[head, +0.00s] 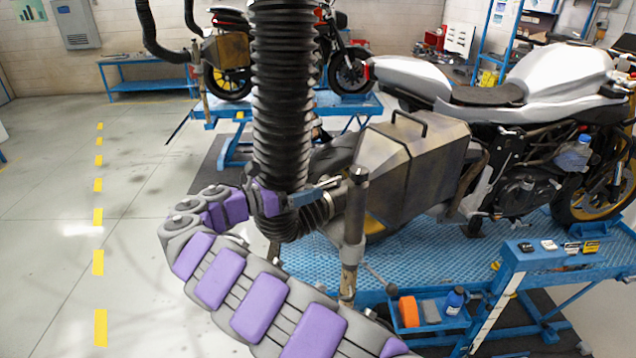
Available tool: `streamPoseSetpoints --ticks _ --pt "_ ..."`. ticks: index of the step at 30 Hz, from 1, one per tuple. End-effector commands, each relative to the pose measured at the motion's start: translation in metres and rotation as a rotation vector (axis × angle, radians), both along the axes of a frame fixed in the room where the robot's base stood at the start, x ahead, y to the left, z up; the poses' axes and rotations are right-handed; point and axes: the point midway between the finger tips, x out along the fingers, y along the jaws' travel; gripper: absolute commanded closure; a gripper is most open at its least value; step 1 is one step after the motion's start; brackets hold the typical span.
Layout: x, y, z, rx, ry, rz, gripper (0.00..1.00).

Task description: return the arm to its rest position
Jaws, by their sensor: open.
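My arm (262,302), grey with purple pads, rises from the bottom of the head view, bends at the left and reaches back to the right. My gripper (322,188) is at its end, in front of the lower bend of a thick black corrugated hose (285,100). Its slim jaws point right, toward a metal post (356,205). The jaws are small here and I see nothing held between them. Whether they touch the hose or the post I cannot tell.
A silver motorcycle (520,90) with a bronze side case (412,165) stands on a blue lift (440,255) at the right. The lift's side tray holds a blue bottle (454,301) and an orange roll (409,311). Another motorcycle stands behind. The floor (60,220) at the left is clear.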

Motion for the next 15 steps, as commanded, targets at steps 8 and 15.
streamPoseSetpoints --ticks 8,15 --pt "-0.0037 0.0090 0.0005 -0.001 0.000 0.000 0.21" --pt "-0.0041 0.0078 0.0004 0.001 -0.004 -0.004 0.21"
